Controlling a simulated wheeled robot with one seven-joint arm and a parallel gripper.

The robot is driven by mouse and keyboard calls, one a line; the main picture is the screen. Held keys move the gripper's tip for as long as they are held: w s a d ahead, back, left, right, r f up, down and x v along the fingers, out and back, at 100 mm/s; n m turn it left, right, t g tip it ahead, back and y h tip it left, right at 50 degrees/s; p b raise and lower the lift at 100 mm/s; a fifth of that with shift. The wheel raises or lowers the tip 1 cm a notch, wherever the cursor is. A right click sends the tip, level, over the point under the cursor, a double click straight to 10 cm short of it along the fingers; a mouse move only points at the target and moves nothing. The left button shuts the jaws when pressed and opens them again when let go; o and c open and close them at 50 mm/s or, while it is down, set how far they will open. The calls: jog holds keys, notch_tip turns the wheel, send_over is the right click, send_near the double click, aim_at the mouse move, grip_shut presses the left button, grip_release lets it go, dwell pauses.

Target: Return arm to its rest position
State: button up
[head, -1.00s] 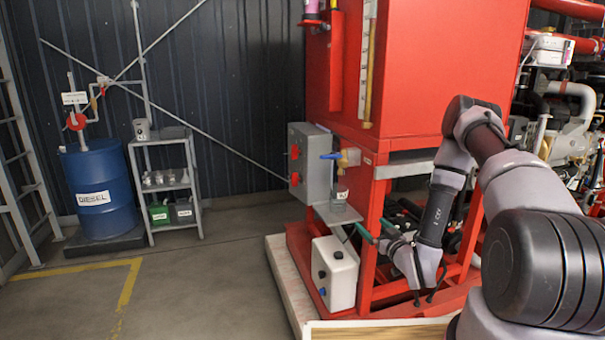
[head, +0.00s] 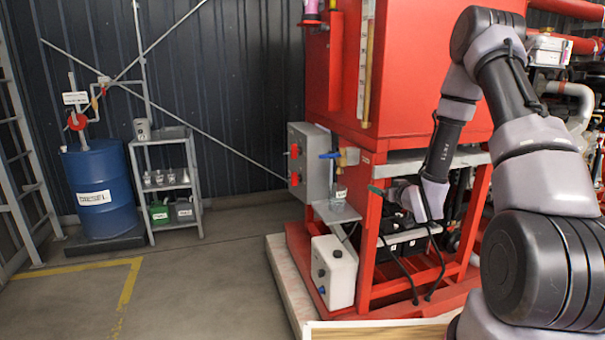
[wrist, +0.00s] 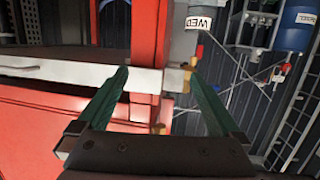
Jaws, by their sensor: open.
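My gripper (wrist: 158,78) is open in the wrist view, its two green fingers wide apart with nothing held between them. In the head view one green fingertip (head: 376,190) shows beside the red front post of the pump frame. The rest of my gripper is partly hidden by my own wrist. My arm reaches in from the right, bent with its elbow high in front of the red tank (head: 430,60). A small clear cup (head: 338,198) stands on the grey ledge (head: 330,213) under the brass valve (head: 348,156), left of my gripper and apart from it.
The red frame (head: 368,250) and a white box (head: 334,272) stand close by my gripper. A grey control box (head: 309,165) is left of the valve. A blue diesel drum (head: 100,190) and a shelf (head: 165,180) stand far left. The floor (head: 210,280) between is clear.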

jog(key=s+d+r+m+g+h, duration=0.15)
jog(key=s+r, duration=0.25)
jog(key=r, duration=0.6)
jog(key=s+d+r+m+g+h, duration=0.15)
jog(key=s+r, duration=0.25)
jog(key=r, duration=0.6)
jog(key=s+a+r+m+g+y, duration=0.1)
jog(key=s+a+r, duration=0.1)
jog(key=s, duration=0.7)
jog(key=s+a+r+m+g, duration=0.1)
jog(key=s+r, duration=0.3)
jog(key=s, duration=0.5)
jog(key=s+a+r+m+g+y, duration=0.1)
jog(key=s+a+r+g, duration=0.1)
jog(key=s, duration=0.7)
jog(key=shift+s+a+r+g+y, duration=0.3)
jog(key=shift+r+g, duration=0.3)
jog(key=shift+r, duration=0.35)
jog(key=shift+w, duration=0.1)
